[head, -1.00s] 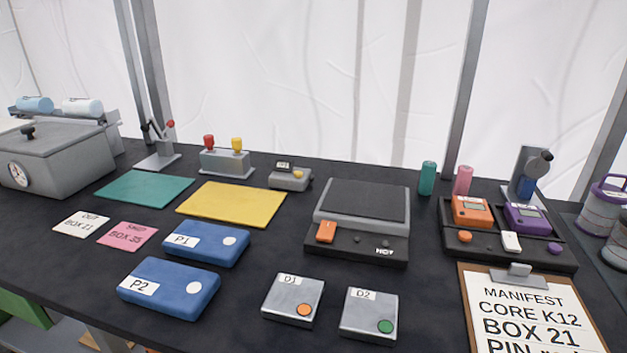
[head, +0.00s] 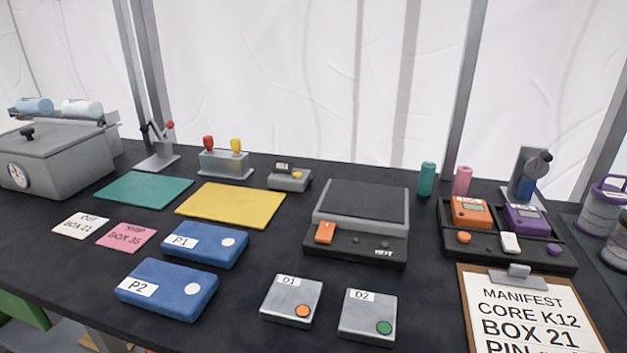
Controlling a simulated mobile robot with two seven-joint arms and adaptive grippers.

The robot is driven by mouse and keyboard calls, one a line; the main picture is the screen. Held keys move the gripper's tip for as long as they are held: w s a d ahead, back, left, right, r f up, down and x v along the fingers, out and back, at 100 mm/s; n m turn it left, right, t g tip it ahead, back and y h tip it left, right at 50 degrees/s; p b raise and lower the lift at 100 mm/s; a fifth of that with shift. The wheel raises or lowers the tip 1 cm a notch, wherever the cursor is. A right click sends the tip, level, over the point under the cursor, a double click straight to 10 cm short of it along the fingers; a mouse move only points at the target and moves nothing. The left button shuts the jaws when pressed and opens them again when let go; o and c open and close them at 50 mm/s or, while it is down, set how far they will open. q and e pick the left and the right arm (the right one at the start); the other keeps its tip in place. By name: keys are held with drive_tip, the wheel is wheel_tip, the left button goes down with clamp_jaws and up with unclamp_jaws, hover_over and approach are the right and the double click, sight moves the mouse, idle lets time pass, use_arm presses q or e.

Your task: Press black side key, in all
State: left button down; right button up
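No key that I can clearly tell as a black side key stands out. A dark hot plate (head: 361,205) marked HOT has an orange switch (head: 325,232) and small dark spots on its black front. An orange handheld device (head: 470,212) and a purple handheld device (head: 525,217) sit in a black dock (head: 480,250). The sides of both devices are largely hidden or too small to read. Neither gripper is in view.
Blue boxes P1 (head: 204,245) and P2 (head: 166,289), grey boxes D1 (head: 290,299) and D2 (head: 367,314), and a manifest clipboard (head: 471,322) lie near the front. Teal mat (head: 145,189) and yellow mat (head: 230,204) lie left. A metal chest (head: 55,160) stands far left.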

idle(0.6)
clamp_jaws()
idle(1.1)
